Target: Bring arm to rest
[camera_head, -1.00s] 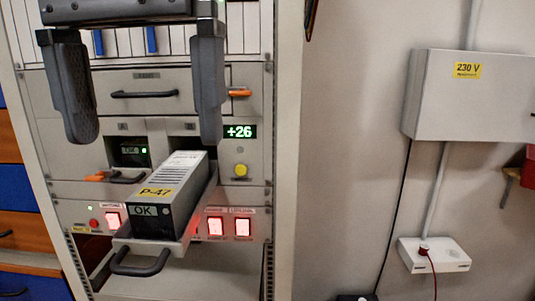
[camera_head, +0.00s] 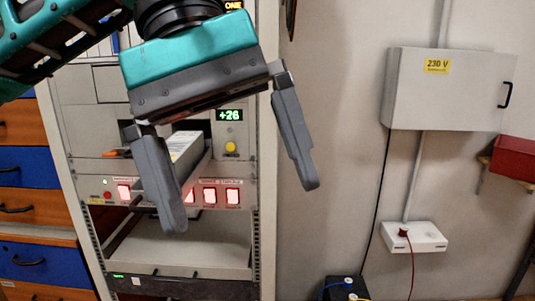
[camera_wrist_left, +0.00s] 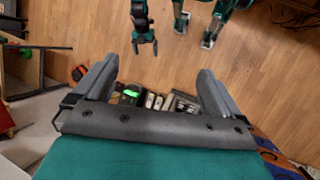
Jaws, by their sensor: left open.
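My left gripper (camera_head: 241,205) hangs in front of the equipment rack in the head view, tilted, with its teal housing above. Its two dark fingers are wide apart with nothing between them. A grey module (camera_head: 187,145) lies in a tray in the rack, behind the gripper; the near finger hides much of the module and tray. In the left wrist view the left gripper (camera_wrist_left: 158,68) also shows its fingers apart and empty.
The rack (camera_head: 267,200) has a green +26 display (camera_head: 229,115) and lit red switches (camera_head: 209,196). A 230 V box (camera_head: 445,95) and a white socket unit (camera_head: 412,237) are on the wall at right. Blue and orange drawers (camera_head: 30,208) stand at left.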

